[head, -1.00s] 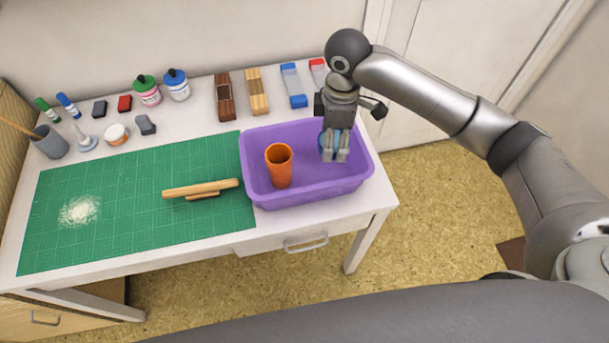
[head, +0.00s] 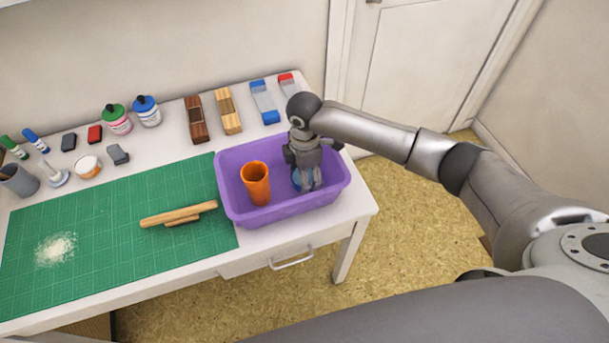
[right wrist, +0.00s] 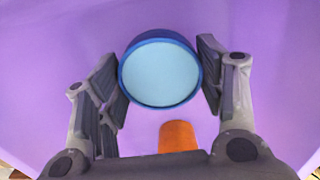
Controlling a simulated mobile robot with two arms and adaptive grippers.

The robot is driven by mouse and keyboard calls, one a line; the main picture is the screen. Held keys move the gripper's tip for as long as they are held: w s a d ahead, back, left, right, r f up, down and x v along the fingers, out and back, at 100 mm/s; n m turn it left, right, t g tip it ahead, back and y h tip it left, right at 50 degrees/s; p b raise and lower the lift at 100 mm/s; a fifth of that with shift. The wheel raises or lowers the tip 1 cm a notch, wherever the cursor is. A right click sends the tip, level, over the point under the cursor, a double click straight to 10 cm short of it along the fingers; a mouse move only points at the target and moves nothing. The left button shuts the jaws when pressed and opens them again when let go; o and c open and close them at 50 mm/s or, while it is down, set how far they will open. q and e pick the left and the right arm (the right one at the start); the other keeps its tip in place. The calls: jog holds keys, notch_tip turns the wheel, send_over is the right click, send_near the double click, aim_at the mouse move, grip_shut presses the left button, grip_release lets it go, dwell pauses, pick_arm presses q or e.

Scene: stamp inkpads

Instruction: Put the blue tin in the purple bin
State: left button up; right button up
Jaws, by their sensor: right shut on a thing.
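The blue tin (right wrist: 160,72) is round with a light blue top and a darker blue rim. My right gripper (right wrist: 163,80) is shut on it, one finger on each side. In the head view the tin (head: 298,181) shows partly behind the fingers of my right gripper (head: 308,184). The purple bin (head: 265,217) stands on the table's right end, and the tin and fingertips are inside its walls. I cannot tell whether the tin touches the bin floor. My left gripper is not in view.
An orange cup (head: 256,184) stands in the bin, left of the gripper. A green cutting mat (head: 110,215) with a wooden tool (head: 178,214) and white powder (head: 56,249) lies to the left. Bottles, blocks and other items line the table's back.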

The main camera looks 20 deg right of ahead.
jog(key=shift+f, duration=0.55)
jog(key=shift+f, duration=0.1)
jog(key=o, duration=1.2)
notch_tip(320, 180, up, 12)
jog(key=shift+r+b, duration=0.15)
jog(key=shift+b, duration=0.25)
